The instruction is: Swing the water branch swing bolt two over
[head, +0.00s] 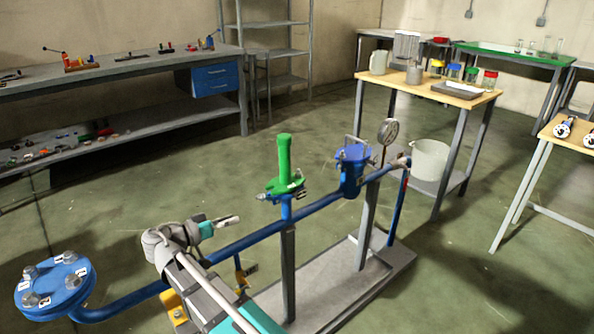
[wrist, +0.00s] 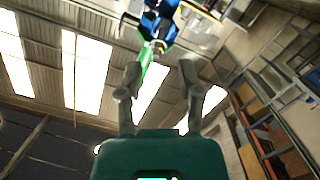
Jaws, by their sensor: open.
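A green upright branch (head: 285,165) rises from the blue pipe, with small metallic bolts (head: 268,196) around its green flange. To its right, a blue capped housing (head: 353,170) on the same pipe has a metal handle and small fittings. I cannot tell which fitting is swing bolt two; no label is readable on either. My gripper (head: 226,222) is left of and below the green flange, apart from it. In the wrist view its two fingers (wrist: 160,85) stand apart with nothing gripped; green and blue parts (wrist: 155,22) show beyond them.
A blue round flange (head: 55,285) with several numbered bolts lies at lower left. A pressure gauge (head: 387,132) and a whitish bucket (head: 430,158) are right of the housing. Grey posts (head: 289,275) carry the pipe. A wooden-topped table (head: 460,98) stands behind; the green floor between is clear.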

